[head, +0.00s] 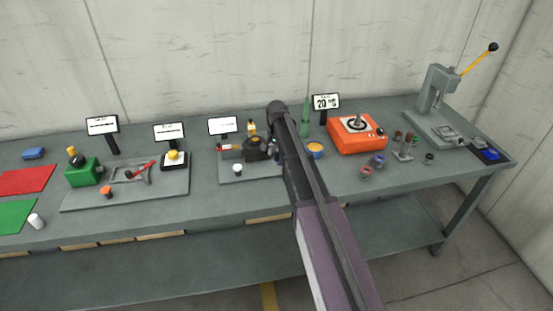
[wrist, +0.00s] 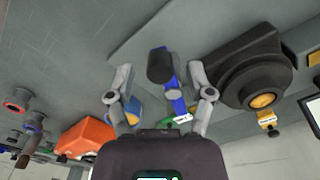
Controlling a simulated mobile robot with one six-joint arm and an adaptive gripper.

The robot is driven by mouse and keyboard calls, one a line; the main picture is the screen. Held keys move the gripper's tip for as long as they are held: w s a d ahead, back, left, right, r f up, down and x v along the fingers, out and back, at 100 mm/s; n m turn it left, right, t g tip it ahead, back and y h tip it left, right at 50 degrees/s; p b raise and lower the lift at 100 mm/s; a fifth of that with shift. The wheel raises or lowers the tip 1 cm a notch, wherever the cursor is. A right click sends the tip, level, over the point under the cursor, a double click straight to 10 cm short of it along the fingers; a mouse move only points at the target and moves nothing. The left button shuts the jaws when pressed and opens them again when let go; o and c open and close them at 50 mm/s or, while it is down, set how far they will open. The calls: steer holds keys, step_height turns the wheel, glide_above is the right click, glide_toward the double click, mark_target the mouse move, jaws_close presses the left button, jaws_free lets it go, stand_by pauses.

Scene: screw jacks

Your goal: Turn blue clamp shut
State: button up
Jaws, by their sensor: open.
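The blue clamp (wrist: 177,92) shows in the wrist view as a narrow blue bar with a dark rounded end (wrist: 160,66). My gripper (wrist: 160,73) is open, with one grey finger on each side of the clamp. The left finger is clearly apart from it. The right finger is close to the blue bar; I cannot tell whether they touch. The clamp's lower part and mounting are not clear. In the head view my arm covers the clamp, and my fingers are hidden there too.
A black housing with a yellow centre (wrist: 245,75) stands close right of my fingers in the wrist view. A blue-and-orange cup (head: 315,150) and an orange hotplate (head: 357,134) stand right of my arm in the head view. A small display (head: 222,126) stands to its left.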

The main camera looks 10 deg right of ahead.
steer(key=shift+f, duration=0.35)
jaws_close()
